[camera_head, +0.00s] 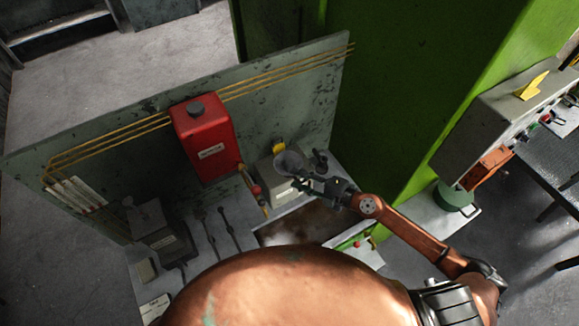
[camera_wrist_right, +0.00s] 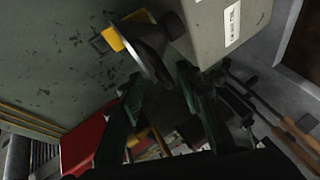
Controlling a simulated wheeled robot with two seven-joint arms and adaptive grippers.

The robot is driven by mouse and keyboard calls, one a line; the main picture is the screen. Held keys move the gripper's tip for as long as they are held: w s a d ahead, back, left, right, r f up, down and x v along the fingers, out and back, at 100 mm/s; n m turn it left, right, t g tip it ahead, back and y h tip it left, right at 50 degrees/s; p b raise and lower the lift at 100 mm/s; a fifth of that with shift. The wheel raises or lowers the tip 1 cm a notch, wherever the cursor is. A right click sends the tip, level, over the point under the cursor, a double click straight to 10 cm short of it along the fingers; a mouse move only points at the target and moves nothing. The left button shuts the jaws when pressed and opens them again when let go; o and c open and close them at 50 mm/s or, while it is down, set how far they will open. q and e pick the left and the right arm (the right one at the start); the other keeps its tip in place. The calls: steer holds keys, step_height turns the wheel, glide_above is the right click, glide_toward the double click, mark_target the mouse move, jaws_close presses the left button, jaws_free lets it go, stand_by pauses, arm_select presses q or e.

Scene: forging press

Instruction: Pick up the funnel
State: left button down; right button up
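The grey funnel (camera_head: 289,163) is on or beside a grey box near the back panel in the head view. In the right wrist view the funnel (camera_wrist_right: 150,42) is tilted, with its wide rim toward the lower left. My right gripper (camera_head: 308,184) is just to the right of and below the funnel in the head view. In the wrist view my right gripper (camera_wrist_right: 160,75) has its two dark green fingers apart, and the lower end of the rim shows between their tips. I cannot tell whether they touch. My left gripper is not in view.
The grey box (camera_head: 279,188) carries a white label. A red tank (camera_head: 205,140) stands to the left against the panel (camera_head: 75,140). Long-handled tools (camera_head: 228,228) lie on the bench. The green press (camera_head: 420,80) rises behind my right arm.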

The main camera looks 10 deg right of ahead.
mark_target(288, 174)
steer(key=x, duration=0.4)
steer(key=shift+w+d, duration=0.1)
steer(key=shift+w+a+f, duration=0.15)
steer(key=shift+w+a, duration=0.05)
steer(key=shift+a, duration=0.15)
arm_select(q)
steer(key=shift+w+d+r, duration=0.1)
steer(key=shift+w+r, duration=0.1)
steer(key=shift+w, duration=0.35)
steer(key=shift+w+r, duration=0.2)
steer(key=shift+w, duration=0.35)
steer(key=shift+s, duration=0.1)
arm_select(e)
steer(key=shift+c, duration=0.5)
steer(key=c, duration=0.3)
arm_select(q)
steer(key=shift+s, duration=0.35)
arm_select(e)
jaws_close()
